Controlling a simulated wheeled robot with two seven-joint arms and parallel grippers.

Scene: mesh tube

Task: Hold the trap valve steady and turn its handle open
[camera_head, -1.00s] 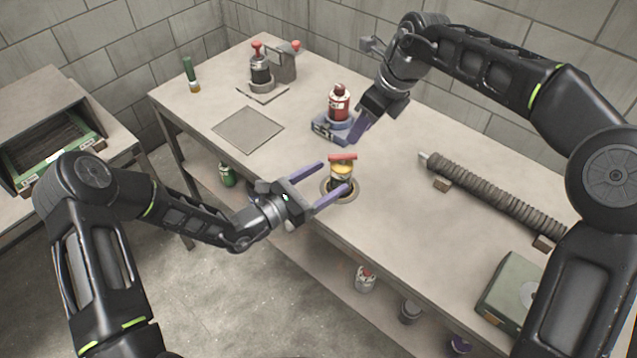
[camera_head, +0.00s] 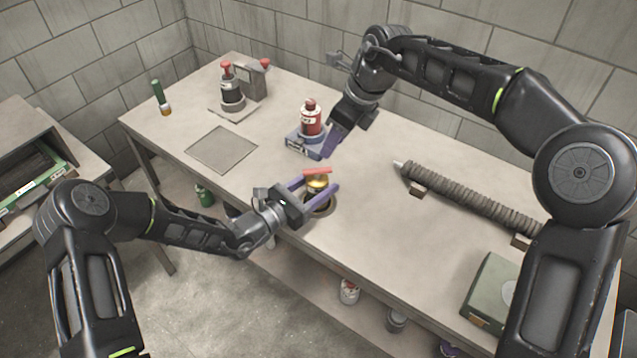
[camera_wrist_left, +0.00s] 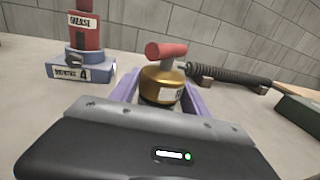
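The trap valve has a short brass body (camera_head: 317,184) with a red bar handle (camera_head: 318,171) on top, and sits at a round ring near the table's front edge. My left gripper (camera_head: 320,187) has its purple fingers on either side of the brass body, below the handle. The left wrist view shows the brass body (camera_wrist_left: 161,86) between the fingers and the red handle (camera_wrist_left: 166,50) above them. Whether both fingers press on the body is unclear. My right gripper (camera_head: 332,143) is behind the valve, beside a blue base; its finger gap is not clear.
A red grease bottle (camera_head: 310,118) stands on the blue base (camera_head: 304,144). A ribbed hose (camera_head: 465,195) lies on blocks to the right, with a green box (camera_head: 490,290) at the front right. A flat grey plate (camera_head: 221,149) lies to the left.

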